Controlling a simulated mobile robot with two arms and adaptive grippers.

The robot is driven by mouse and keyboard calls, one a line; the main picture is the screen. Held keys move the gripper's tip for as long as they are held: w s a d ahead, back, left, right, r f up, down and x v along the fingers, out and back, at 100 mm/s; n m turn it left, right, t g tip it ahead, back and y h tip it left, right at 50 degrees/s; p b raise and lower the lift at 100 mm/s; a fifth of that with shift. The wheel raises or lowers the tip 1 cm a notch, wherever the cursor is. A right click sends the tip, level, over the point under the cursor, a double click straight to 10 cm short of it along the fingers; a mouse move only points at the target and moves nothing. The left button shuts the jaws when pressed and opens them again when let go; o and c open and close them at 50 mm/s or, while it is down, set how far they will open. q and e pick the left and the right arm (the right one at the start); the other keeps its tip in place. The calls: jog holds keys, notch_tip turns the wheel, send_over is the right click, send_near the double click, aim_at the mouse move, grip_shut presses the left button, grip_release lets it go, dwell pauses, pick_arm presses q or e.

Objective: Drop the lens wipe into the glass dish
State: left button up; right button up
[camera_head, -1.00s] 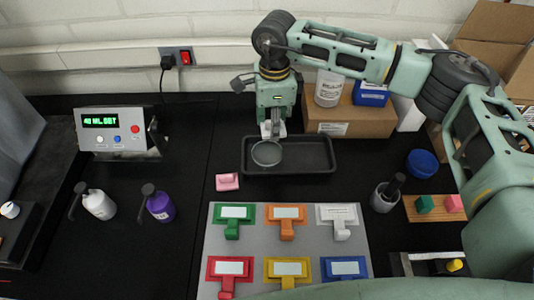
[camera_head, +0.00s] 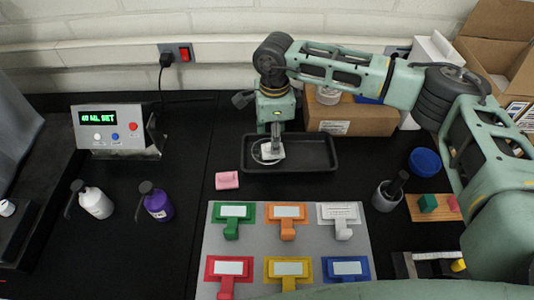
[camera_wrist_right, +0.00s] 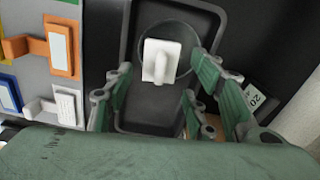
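The lens wipe, a white square piece with a raised tab (camera_wrist_right: 160,62), lies within the outline of the clear round glass dish (camera_wrist_right: 182,70) in the right wrist view. In the head view the wipe (camera_head: 272,152) shows over the dish (camera_head: 257,152), which stands in the left part of a black tray. My right gripper (camera_wrist_right: 160,72) is open, its green fingers spread apart on both sides of the wipe and clear of it. In the head view it points down just above the dish (camera_head: 275,142). My left gripper is out of view.
The black tray (camera_head: 312,165) has bare room right of the dish. A pink block (camera_head: 227,180) lies in front of it; coloured tabbed holders stand on a grey board (camera_head: 255,246). A cardboard box (camera_head: 350,119) stands behind.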

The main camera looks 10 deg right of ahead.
jog(key=shift+o, duration=0.7)
notch_tip(320, 180, up, 12)
jog(key=shift+f, duration=0.1)
dwell(0.4)
